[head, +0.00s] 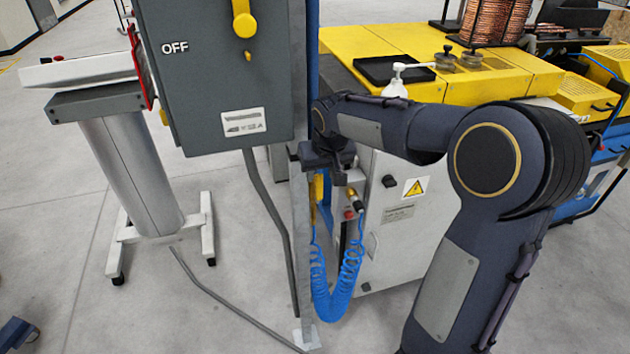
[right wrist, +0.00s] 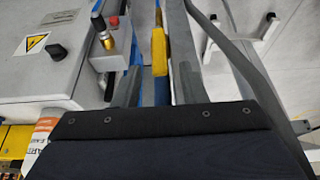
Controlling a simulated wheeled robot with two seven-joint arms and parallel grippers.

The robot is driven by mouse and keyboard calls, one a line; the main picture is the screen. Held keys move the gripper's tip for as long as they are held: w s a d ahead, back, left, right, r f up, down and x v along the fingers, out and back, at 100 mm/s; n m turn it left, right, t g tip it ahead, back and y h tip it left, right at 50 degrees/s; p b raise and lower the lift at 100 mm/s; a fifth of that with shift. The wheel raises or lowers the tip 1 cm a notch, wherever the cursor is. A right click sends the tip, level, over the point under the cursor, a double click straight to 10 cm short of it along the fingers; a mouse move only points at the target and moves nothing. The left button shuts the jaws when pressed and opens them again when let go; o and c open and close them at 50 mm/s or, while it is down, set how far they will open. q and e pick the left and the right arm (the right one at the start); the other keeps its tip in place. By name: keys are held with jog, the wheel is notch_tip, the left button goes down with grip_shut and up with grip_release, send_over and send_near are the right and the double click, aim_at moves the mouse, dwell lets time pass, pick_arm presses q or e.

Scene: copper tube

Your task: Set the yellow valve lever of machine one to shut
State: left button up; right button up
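The yellow valve lever (head: 319,187) hangs at the grey post, just below my right gripper, in the head view. In the right wrist view the yellow lever (right wrist: 159,50) lies in line with the gap between my right gripper's fingers (right wrist: 158,85), near the tips. The fingers stand apart, with no clear contact on the lever. In the head view my right gripper (head: 328,168) is at the post, its fingers partly hidden. A dark piece (head: 17,334) at the lower left edge looks like part of my left gripper; its fingers cannot be made out.
A grey switch box (head: 212,95) marked OFF, with a yellow handle (head: 243,20), is left of the post (head: 301,240). A blue coiled hose (head: 335,295) hangs below the lever. A light cabinet (head: 405,215) with knobs stands close right. Open floor lies left.

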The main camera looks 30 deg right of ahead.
aim_at(320, 179)
jog(key=x, duration=0.7)
jog(key=shift+r+p, duration=0.1)
jog(key=shift+p, duration=0.2)
grip_shut()
